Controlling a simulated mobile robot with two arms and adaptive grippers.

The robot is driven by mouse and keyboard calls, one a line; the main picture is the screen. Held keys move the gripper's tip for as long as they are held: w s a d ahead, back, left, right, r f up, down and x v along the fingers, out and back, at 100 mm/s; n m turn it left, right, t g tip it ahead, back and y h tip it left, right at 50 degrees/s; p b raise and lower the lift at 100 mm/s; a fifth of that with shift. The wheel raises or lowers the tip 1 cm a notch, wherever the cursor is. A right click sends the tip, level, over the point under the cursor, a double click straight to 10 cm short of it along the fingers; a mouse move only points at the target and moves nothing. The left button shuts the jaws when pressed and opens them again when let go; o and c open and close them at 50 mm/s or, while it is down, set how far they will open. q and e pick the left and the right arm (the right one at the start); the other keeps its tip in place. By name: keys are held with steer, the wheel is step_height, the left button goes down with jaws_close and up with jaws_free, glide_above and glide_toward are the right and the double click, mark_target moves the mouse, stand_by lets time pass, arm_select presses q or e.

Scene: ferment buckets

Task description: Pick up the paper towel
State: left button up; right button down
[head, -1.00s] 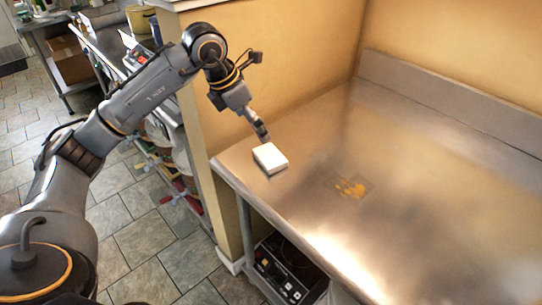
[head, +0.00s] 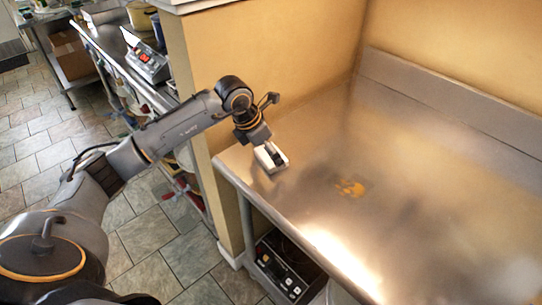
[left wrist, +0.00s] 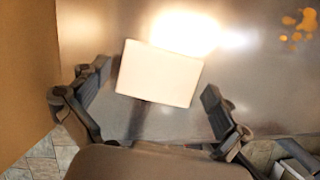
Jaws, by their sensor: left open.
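The paper towel, a white folded block (head: 281,163), lies on the steel table near its left corner. In the left wrist view the paper towel (left wrist: 160,72) is a plain white rectangle, slightly tilted. My left gripper (head: 272,157) is directly above it and hides part of it in the head view. In the left wrist view my left gripper (left wrist: 152,92) is open, with one finger on each side of the towel and a gap to each. Whether the fingers are level with the towel is hard to tell. My right gripper is not in view.
The steel table (head: 420,200) is mostly clear, with an orange-yellow spill (head: 350,188) right of the towel. A tan wall (head: 270,65) stands behind. A black device with buttons (head: 282,268) sits below the table's front edge.

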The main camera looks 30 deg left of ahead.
arm_select(q)
steer(key=c, duration=0.6)
steer(key=shift+r, duration=0.15)
steer(key=shift+r, duration=0.2)
step_height(320, 180, up, 2)
steer(key=shift+r+b, duration=0.1)
steer(key=shift+b, duration=0.5)
steer(key=s+a+r+b, duration=0.1)
steer(key=s+a+r, duration=0.2)
steer(key=s+a+r+b, duration=0.1)
steer(key=s+a+r, duration=0.2)
steer(key=a, duration=0.1)
steer(key=s+a+r+b, duration=0.1)
steer(key=s+a+r, duration=0.2)
steer(key=r, duration=0.1)
steer(key=shift+a+r, duration=0.1)
steer(key=shift+a, duration=0.3)
